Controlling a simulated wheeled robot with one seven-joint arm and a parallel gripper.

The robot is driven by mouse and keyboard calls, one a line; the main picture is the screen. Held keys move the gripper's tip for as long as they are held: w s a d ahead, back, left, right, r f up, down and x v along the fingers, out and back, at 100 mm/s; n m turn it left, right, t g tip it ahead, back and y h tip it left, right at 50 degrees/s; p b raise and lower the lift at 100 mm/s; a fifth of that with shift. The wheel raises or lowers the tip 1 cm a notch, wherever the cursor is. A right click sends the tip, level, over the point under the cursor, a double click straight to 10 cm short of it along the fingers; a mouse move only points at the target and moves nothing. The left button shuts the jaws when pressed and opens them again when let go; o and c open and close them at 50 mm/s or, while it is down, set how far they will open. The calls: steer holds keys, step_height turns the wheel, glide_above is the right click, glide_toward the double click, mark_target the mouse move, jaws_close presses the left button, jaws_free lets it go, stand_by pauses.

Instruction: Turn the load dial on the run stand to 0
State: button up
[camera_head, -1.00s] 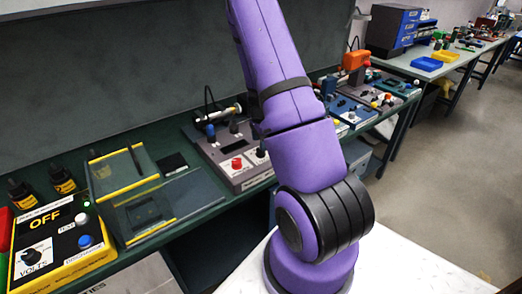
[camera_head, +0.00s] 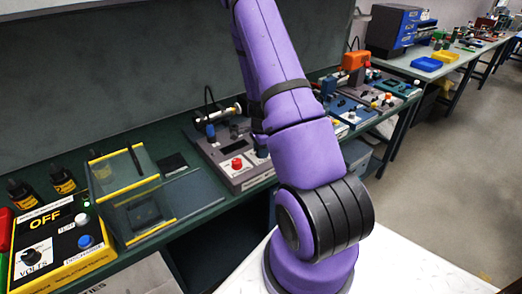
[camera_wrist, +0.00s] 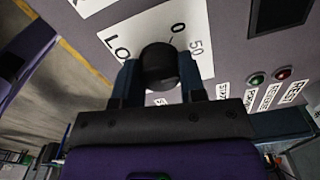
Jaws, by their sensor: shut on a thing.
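The load dial (camera_wrist: 158,62) is a black knob on a white scale plate (camera_wrist: 200,40) marked "LO", 0 and 50 in the wrist view. My gripper (camera_wrist: 158,88) is shut on the dial, with one finger on each side of it. The knob's pointer is hidden or too dark to read. The grey run stand (camera_wrist: 235,35) fills the upper part of the wrist view.
Beside the scale plate are a green light (camera_wrist: 257,79), a red light (camera_wrist: 283,73) and a dark display (camera_wrist: 282,12). On the bench, a red button (camera_head: 237,163) sits on the stand.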

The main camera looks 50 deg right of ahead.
steer(key=shift+n, duration=0.5)
steer(key=n, duration=0.3)
steer(key=shift+n, duration=2.5)
steer(key=o, duration=0.9)
step_height(320, 180, up, 11)
steer(key=shift+f, duration=0.1)
